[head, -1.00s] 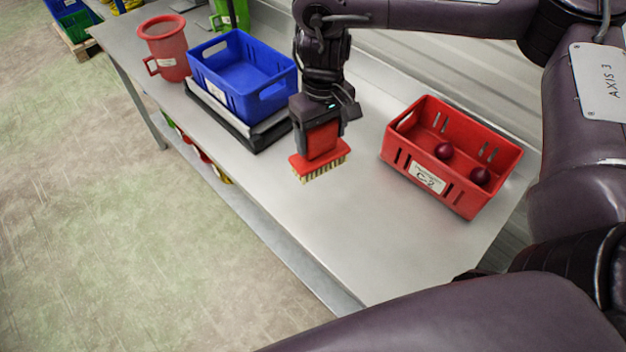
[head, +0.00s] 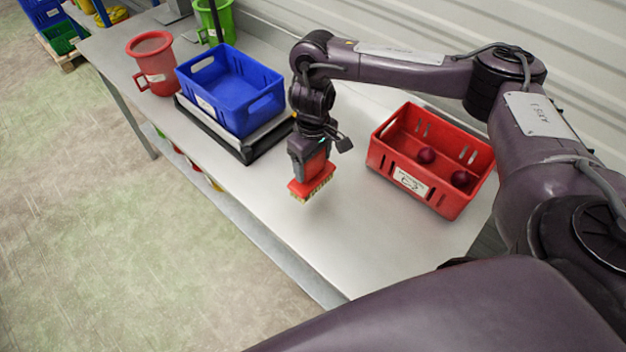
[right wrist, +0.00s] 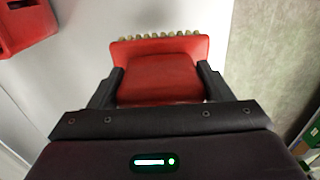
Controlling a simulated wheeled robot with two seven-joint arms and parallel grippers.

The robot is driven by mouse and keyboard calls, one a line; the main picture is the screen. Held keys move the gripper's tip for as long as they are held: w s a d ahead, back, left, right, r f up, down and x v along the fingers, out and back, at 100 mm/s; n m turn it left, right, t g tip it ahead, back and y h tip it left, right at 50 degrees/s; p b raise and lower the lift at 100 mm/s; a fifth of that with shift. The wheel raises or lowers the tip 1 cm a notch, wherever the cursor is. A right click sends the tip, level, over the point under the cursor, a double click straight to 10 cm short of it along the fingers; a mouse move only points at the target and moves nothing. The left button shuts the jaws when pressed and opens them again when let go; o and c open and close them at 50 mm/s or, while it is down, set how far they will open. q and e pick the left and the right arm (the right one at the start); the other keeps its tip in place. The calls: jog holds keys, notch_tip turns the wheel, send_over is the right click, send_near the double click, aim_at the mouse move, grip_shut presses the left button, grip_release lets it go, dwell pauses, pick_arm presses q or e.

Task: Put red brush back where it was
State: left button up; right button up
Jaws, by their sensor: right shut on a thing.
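The red brush (head: 313,184) has a red block and pale bristles that point down. My right gripper (head: 312,165) is shut on it and holds it over the steel table (head: 345,250), between the blue crate and the red crate. From the head view I cannot tell exactly how far the bristles are above the table top. In the right wrist view the brush (right wrist: 158,75) sits between the two dark fingers (right wrist: 158,88), with its bristle tips showing at the far edge. My left gripper is not in view.
A red crate (head: 408,190) with two dark red round things stands to the right. A blue crate (head: 240,118) on a scale-like platform (head: 205,128) stands to the left. A red jug (head: 150,66) and green jug (head: 222,22) stand farther back. The table's front is clear.

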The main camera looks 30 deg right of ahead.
aim_at(313, 179)
jog(key=shift+f+b, duration=0.75)
jog(key=shift+f, duration=2.7)
jog(key=shift+f, duration=0.1)
jog(key=o, duration=0.9)
jog(key=shift+o, duration=0.2)
notch_tip(313, 179, up, 11)
jog(key=shift+f+p, duration=0.15)
jog(key=shift+p, duration=1.05)
jog(key=shift+r, duration=0.75)
